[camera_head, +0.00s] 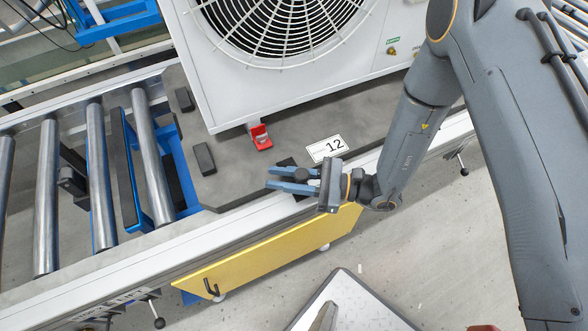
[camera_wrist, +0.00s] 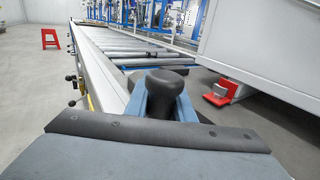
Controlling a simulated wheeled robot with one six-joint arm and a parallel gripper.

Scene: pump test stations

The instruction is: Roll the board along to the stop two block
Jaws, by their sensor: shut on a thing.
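The board (camera_head: 240,174) is a dark grey plate on the roller conveyor, marked with a white label "12" (camera_head: 326,148). It carries a large white fan unit (camera_head: 200,65). My gripper (camera_head: 276,178) is at the board's near edge, its two blue fingers pointing left. It is shut on a black knob (camera_head: 301,175), which stands upright between the fingers in the wrist view (camera_wrist: 167,90). A dark block (camera_head: 72,183) sits between the rollers to the left of the board; I cannot tell whether it is the stop two block.
Bare steel rollers (camera_head: 102,190) run left of the board; they run ahead in the wrist view (camera_wrist: 130,46). Black pads (camera_head: 205,158) and a red bracket (camera_head: 261,137) are on the board. A yellow panel (camera_head: 270,250) hangs below the near rail. A red stool (camera_wrist: 50,38) stands on the floor.

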